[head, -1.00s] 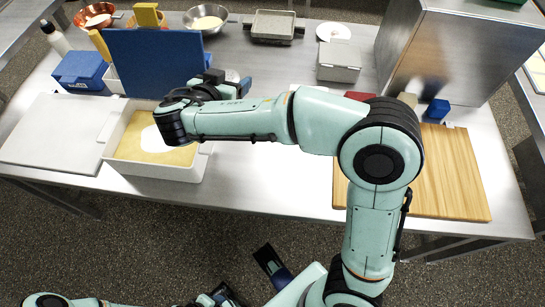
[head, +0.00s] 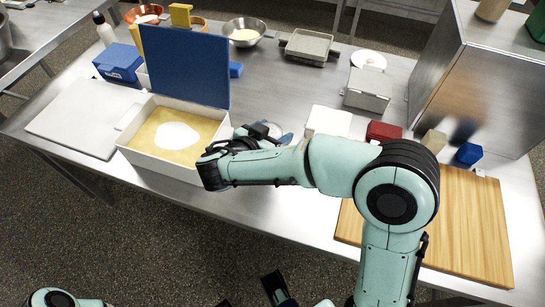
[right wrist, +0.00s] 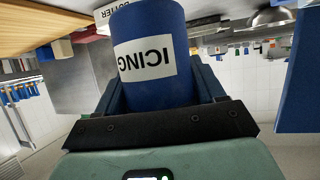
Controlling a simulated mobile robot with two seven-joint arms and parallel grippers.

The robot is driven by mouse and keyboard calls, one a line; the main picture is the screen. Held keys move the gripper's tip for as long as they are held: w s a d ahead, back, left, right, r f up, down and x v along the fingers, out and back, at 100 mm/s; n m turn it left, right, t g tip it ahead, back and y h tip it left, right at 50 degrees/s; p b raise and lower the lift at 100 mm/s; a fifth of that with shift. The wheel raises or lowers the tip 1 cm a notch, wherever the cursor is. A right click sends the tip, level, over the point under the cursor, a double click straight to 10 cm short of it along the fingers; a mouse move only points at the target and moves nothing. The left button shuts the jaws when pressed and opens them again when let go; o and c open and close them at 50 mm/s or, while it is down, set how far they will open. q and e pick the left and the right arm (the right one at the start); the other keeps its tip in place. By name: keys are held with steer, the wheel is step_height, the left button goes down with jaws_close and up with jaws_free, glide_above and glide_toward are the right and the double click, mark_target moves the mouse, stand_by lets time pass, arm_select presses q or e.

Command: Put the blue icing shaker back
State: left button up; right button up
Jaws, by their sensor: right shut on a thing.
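My right gripper (head: 268,133) is shut on the blue icing shaker (right wrist: 158,45). In the right wrist view the shaker is a dark blue cylinder with a white ICING label that reads upside down. In the head view the gripper is just right of the white tray (head: 160,167), over the table; the arm and gripper largely hide the shaker there. The tray holds a yellow layer with a white patch in its middle. My left gripper (head: 250,296) is at the bottom edge, mostly cut off, with its fingers apart, away from the table.
A tall blue panel (head: 186,68) stands behind the tray. A white box (head: 328,122), a red block (head: 383,131), a beige block (head: 433,142) and a blue block (head: 468,154) line up behind the wooden board (head: 470,225). A steel cabinet (head: 480,85) stands at right.

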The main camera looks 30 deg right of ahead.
arm_select(q)
steer(key=shift+w+a+f+t+b, duration=0.3)
steer(key=shift+w+f+b, duration=0.2)
steer(key=shift+w+f, duration=0.25)
arm_select(e)
step_height(320, 180, down, 10)
steer(key=shift+r, duration=0.15)
steer(key=o, duration=1.2)
steer(key=shift+c, duration=0.2)
arm_select(q)
steer(key=shift+w+a+f, duration=0.15)
steer(key=shift+w+f, duration=0.1)
steer(key=shift+w, duration=0.15)
